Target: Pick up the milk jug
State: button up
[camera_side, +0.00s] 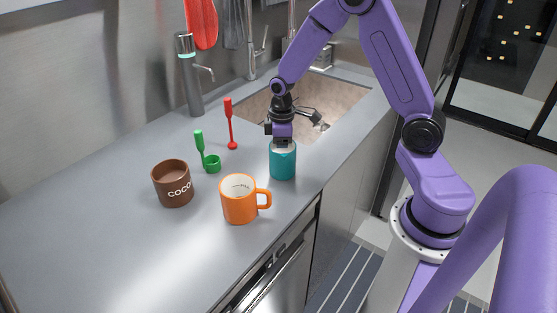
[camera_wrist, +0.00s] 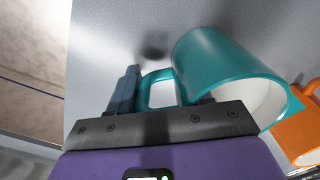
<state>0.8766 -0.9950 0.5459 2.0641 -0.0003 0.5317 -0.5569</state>
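The teal milk jug (camera_side: 283,162) stands upright on the grey counter, right of the orange mug. My gripper (camera_side: 283,139) is right above and behind it in the side view, pointing down, and its fingertips are hidden there. In the wrist view the teal jug (camera_wrist: 215,62) shows its pale inside at the right, with its looped handle toward the left. My gripper (camera_wrist: 165,92) is open, with the handle between its fingers. The left finger is apart from the handle. The right finger is mostly hidden by the jug, so I cannot tell if it touches.
An orange mug (camera_side: 239,203) stands close in front of the jug. A brown cocoa pot (camera_side: 168,190), a green scoop (camera_side: 211,163) and a red utensil (camera_side: 231,130) are further left. A sink (camera_side: 345,93) lies behind. The front left counter is clear.

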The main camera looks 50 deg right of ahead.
grip_shut()
jog(key=shift+r, duration=0.15)
jog(key=shift+w+r, duration=0.1)
jog(key=shift+r, duration=0.2)
notch_tip(320, 180, up, 2)
jog(key=shift+r, duration=0.2)
jog(key=s+a+r, duration=0.2)
jog(key=s+r, duration=0.8)
jog(key=s, duration=0.4)
jog(key=w+a+r, duration=0.1)
jog(key=w+a, duration=1.1)
jog(key=w, duration=0.4)
jog(key=shift+w+r, duration=0.25)
jog(key=shift+r, duration=0.1)
